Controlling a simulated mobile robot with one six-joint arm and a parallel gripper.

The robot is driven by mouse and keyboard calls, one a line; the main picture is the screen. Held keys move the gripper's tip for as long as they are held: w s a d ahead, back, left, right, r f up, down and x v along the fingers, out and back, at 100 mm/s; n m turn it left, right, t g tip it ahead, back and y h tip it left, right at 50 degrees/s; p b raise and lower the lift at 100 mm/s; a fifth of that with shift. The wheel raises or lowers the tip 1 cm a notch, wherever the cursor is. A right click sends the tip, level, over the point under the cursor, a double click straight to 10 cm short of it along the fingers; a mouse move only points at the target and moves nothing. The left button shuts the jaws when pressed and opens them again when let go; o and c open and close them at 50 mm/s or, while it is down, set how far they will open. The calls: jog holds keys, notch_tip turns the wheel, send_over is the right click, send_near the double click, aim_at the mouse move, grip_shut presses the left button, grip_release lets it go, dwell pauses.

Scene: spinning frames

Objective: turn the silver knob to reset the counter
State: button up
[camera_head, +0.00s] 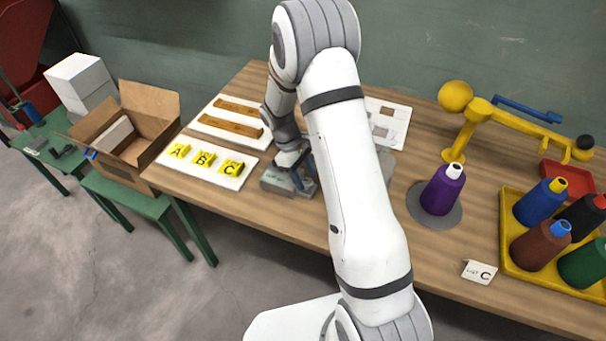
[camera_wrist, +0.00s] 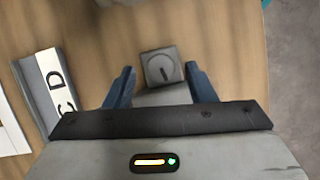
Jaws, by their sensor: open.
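The silver knob (camera_wrist: 160,69) is a round grey dial with a dark slot line, set on the face of a small grey box (camera_wrist: 146,56) in the wrist view. My gripper (camera_wrist: 160,70) has two blue fingers spread apart, one on each side of the knob in that view, with nothing held. I cannot tell how far the fingertips are above the knob. In the head view my gripper (camera_head: 304,174) points down over the grey counter box (camera_head: 275,182) near the table's front edge. The knob and counter digits are hidden or too small there.
A white board with yellow A, B, C blocks (camera_head: 203,160) lies left of the box. A purple cone (camera_head: 441,190) stands on a grey disc at right, below a yellow arm (camera_head: 515,118). A yellow tray (camera_head: 515,262) holds several cones. A cardboard box (camera_head: 150,125) stands left.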

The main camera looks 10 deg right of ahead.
jog(key=shift+s+d+f, duration=0.1)
jog(key=shift+f, duration=0.15)
jog(key=c, duration=0.9)
jog(key=shift+c, duration=0.3)
